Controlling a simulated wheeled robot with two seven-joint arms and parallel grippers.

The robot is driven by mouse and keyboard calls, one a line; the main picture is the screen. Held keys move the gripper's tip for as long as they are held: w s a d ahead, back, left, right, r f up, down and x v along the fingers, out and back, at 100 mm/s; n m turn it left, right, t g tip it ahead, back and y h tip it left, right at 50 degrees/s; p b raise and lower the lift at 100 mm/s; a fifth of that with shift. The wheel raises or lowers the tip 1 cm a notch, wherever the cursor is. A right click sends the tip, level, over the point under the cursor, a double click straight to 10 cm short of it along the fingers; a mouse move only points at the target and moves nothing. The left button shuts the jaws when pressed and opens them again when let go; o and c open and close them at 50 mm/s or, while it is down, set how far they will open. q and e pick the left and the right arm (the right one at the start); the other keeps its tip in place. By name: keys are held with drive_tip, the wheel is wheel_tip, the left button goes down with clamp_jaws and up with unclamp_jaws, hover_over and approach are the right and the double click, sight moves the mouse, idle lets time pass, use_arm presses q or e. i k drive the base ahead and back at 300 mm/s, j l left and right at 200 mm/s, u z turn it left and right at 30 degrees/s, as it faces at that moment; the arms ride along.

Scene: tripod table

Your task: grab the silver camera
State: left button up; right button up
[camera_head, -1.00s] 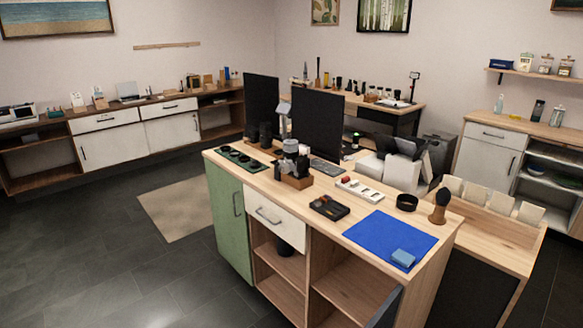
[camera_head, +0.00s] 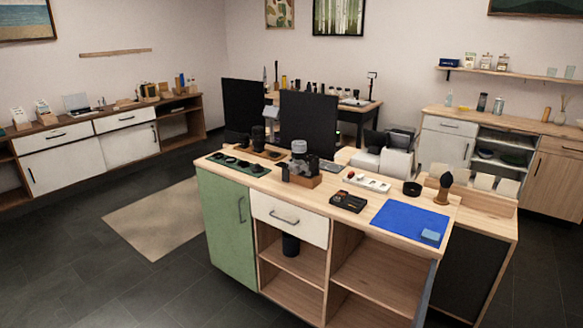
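I cannot clearly make out the silver camera. A small grey, silver-topped item (camera_head: 299,147) stands on a wooden block (camera_head: 305,181) on the workbench (camera_head: 345,222), but at this size I cannot tell what it is. Dark lens-like cylinders (camera_head: 258,137) stand to its left. Neither of my grippers is in view.
The workbench has a green door (camera_head: 228,225), a white drawer and open shelves. A blue mat (camera_head: 410,221) and a black tray (camera_head: 348,202) lie on top. Two dark monitors (camera_head: 308,125) stand behind. Grey floor is open at front left around a beige rug (camera_head: 152,218).

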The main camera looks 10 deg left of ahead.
sight(294, 169)
drive_tip(key=i+j+z, duration=0.1)
drive_tip(key=j, duration=0.3)
drive_tip(key=i+j+z, duration=0.1)
drive_tip(key=i+j, duration=0.15)
drive_tip(key=j, duration=0.15)
drive_tip(key=i+j, duration=0.1)
drive_tip(key=j, duration=0.3)
drive_tip(key=i+j+z, duration=0.15)
drive_tip(key=j, duration=0.3)
drive_tip(key=i+j+z, duration=0.1)
drive_tip(key=j, duration=0.3)
